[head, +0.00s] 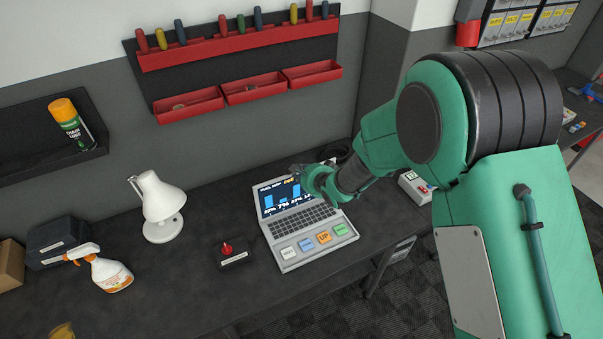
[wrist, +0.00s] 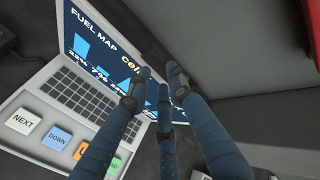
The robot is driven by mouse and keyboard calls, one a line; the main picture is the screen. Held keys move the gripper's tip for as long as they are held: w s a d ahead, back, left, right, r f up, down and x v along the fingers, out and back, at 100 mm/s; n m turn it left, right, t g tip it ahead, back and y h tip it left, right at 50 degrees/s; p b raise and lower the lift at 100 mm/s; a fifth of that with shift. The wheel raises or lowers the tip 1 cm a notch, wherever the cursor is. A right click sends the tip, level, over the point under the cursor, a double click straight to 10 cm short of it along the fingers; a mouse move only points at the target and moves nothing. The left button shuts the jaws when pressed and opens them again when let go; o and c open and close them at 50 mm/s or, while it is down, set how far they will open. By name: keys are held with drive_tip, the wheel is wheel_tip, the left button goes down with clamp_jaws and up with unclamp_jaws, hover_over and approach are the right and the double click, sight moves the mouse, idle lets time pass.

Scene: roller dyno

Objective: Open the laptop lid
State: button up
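The grey laptop (head: 308,222) sits on the dark workbench with its lid (head: 281,197) raised. The lit screen (wrist: 105,45) shows a fuel map with blue bars. Its keyboard (wrist: 80,95) and large coloured keys face up. My gripper (head: 298,172) is at the upper right part of the lid in the head view. In the wrist view my gripper (wrist: 160,78) has its blue fingers spread with gaps between them and nothing held. The fingers cover the right part of the screen. Whether any finger touches the lid is unclear.
A small box with a red knob (head: 232,254) and a white lamp (head: 160,208) stand left of the laptop. A spray bottle (head: 105,273) is farther left. Red bins (head: 254,90) hang on the wall behind. The front left bench is mostly clear.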

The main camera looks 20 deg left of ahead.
drive_tip(key=shift+s+d, duration=0.1)
drive_tip(key=shift+s, duration=0.05)
drive_tip(key=v, duration=1.1)
drive_tip(key=shift+s+d+r, duration=0.15)
drive_tip(key=shift+r, duration=0.1)
drive_tip(key=shift+c, duration=0.3)
drive_tip(key=shift+f, duration=0.1)
clamp_jaws()
wheel_tip(320, 180, down, 9)
drive_tip(key=s+d+t+y+b, duration=0.2)
drive_tip(key=s+t+y+b, duration=0.1)
drive_tip(key=b, duration=1.7)
drive_tip(key=shift+d+t+y, duration=0.3)
drive_tip(key=shift+t+y, duration=0.6)
